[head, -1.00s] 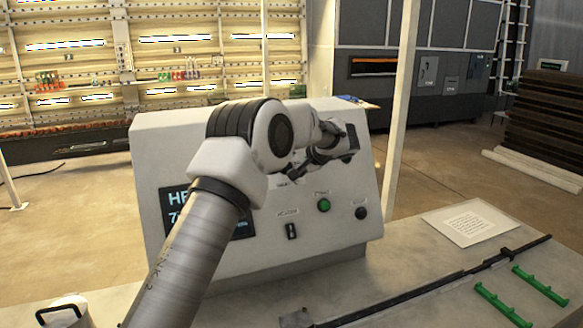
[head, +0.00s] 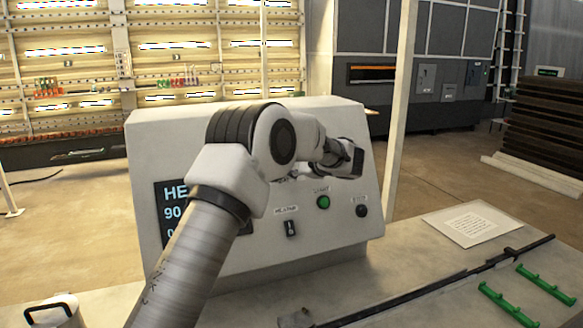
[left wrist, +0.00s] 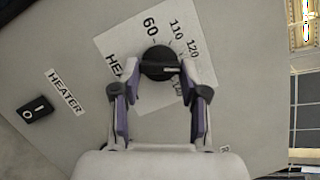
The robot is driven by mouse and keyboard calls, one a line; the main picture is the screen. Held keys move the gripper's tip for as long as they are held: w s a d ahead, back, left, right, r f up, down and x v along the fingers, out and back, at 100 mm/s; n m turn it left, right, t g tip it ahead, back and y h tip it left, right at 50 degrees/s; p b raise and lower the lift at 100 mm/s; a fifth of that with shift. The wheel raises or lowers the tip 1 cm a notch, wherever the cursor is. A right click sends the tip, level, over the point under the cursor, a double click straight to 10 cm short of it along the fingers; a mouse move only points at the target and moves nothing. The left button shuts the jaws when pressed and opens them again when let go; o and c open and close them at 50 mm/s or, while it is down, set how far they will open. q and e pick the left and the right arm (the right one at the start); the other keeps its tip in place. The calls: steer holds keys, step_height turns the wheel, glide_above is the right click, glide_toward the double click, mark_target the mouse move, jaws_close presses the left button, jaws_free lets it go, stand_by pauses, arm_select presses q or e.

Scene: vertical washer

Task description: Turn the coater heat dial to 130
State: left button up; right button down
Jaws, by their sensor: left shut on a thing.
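The black heat dial (left wrist: 160,63) sits on a white scale label (left wrist: 115,40) marked 60, 110 and 120 among others. My left gripper (left wrist: 160,80) is shut on the dial, one finger on each side of it. In the head view, the left gripper (head: 342,158) is at the front of the white console (head: 170,140), and my arm hides the dial there. The console's dark display (head: 172,205), partly covered by my arm, shows "HE" and a line starting with 90. My right gripper is not in view.
Below the dial are a heater rocker switch (head: 291,229), a green start button (head: 323,202) and a black knob or button (head: 361,211). A paper sheet (head: 472,224) and green racks (head: 545,285) lie on the bench at the right. A pale post (head: 402,110) stands behind.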

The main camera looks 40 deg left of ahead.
arm_select(q)
steer(key=shift+f+m+t+y+b, duration=0.1)
steer(key=shift+m+t+y+b, duration=0.3)
steer(key=shift+m, duration=0.9)
steer(key=o, duration=1)
steer(key=shift+o, duration=0.7)
steer(key=shift+a+f, duration=0.1)
steer(key=shift+a, duration=0.2)
steer(key=v, duration=1.2)
steer(key=shift+a, duration=0.1)
